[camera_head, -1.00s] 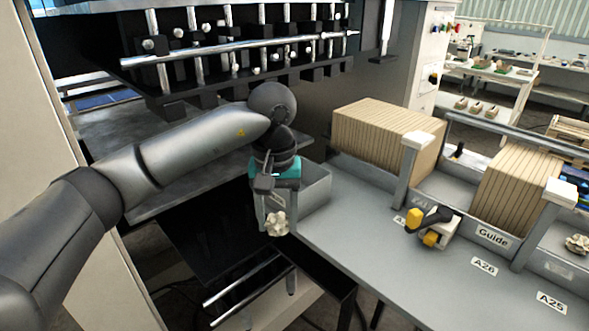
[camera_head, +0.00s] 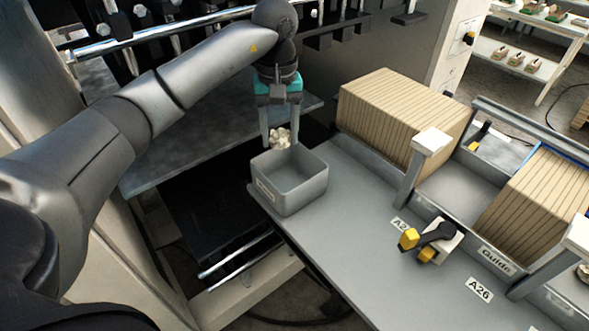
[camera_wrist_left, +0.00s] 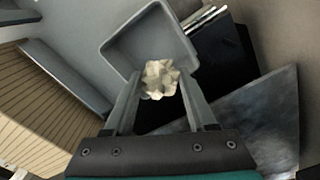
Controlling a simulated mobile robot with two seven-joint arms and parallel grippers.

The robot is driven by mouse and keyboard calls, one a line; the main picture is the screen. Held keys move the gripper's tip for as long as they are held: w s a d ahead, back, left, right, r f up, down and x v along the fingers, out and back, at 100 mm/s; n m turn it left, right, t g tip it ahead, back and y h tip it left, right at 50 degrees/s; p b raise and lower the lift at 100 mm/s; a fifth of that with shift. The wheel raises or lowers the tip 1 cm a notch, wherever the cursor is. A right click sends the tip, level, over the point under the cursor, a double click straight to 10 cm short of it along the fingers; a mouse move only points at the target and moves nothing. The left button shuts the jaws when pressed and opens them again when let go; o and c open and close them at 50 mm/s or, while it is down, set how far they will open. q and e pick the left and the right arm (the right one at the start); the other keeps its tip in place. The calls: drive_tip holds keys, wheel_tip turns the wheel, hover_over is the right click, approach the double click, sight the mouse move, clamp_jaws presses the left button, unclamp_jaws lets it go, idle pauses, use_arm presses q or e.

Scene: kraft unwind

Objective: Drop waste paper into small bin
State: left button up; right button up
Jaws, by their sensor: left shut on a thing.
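A crumpled, cream waste paper ball (camera_head: 280,138) is held between the fingertips of my left gripper (camera_head: 281,134), which is shut on it. The small bin (camera_head: 303,199) is a grey, open-topped box at the left end of the grey bench. In the head view the paper shows just above and behind the bin's far rim. In the left wrist view the paper (camera_wrist_left: 161,79) overlaps the near edge of the bin (camera_wrist_left: 150,42), whose visible floor looks empty. My right gripper is not in view.
Stacks of brown cardboard (camera_head: 405,115) stand behind the bench's guide rail. A yellow-and-black tool (camera_head: 430,242) sits on the bench (camera_head: 360,225). A machine with metal bars (camera_head: 190,27) is behind my left arm. A dark open gap lies left of the bin.

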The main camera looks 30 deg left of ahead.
use_arm(q)
drive_tip(key=shift+s+f+b, duration=0.25)
drive_tip(key=shift+f+b, duration=0.2)
drive_tip(key=shift+f, duration=0.3)
wheel_tip(320, 180, down, 4)
drive_tip(key=b, duration=0.2)
drive_tip(key=shift+f+b, duration=0.1)
drive_tip(key=shift+b, duration=0.2)
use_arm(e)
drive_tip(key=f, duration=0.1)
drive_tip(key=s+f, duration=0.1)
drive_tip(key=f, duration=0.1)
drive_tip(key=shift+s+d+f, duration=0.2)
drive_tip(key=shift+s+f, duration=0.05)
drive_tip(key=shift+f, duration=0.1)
use_arm(q)
drive_tip(key=o, duration=1.4)
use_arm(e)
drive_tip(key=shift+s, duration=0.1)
